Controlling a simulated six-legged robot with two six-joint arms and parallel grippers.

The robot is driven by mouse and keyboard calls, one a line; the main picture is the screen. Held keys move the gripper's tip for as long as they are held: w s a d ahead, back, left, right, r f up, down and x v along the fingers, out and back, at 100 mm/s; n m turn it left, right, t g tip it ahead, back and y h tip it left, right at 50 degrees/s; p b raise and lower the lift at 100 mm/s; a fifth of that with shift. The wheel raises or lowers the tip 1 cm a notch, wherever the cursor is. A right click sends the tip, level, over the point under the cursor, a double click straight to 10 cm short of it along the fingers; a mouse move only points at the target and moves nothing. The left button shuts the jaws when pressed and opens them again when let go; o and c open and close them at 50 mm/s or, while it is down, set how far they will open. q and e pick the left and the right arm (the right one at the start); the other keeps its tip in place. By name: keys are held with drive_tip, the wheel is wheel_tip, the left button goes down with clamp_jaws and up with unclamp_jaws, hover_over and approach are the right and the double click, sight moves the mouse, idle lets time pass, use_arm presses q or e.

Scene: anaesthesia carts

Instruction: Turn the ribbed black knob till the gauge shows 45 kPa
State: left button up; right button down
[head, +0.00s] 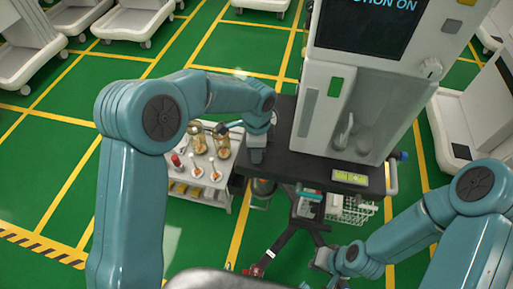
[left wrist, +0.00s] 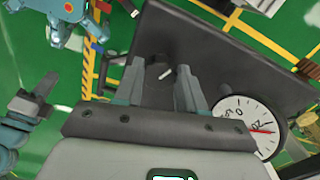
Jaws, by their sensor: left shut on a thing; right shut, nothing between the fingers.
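The black knob (left wrist: 160,74) with a white mark sits between the fingers of my left gripper (left wrist: 160,92) in the left wrist view. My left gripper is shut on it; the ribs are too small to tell. Beside it is the round white gauge (left wrist: 240,122) with a red needle, partly covered by my gripper. The dial is tilted in this view and I cannot read its value exactly. In the head view my left gripper (head: 257,155) is at the left end of the dark shelf, hiding the knob. My right gripper (head: 322,262) is shut and empty, low at the right.
The dark shelf (head: 285,155) belongs to a tall white machine (head: 350,105) with a screen. A white cart (head: 205,178) with jars and a red-topped bottle stands just left of my left gripper. A wire basket (head: 350,210) hangs below the shelf. Green floor is open at left.

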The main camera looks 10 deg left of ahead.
use_arm(q)
drive_tip(key=shift+m, duration=0.6)
drive_tip(key=o, duration=1.1)
drive_tip(key=shift+d, duration=0.1)
drive_tip(key=shift+c, duration=0.2)
drive_tip(key=shift+r, duration=0.1)
wheel_tip(320, 180, up, 16)
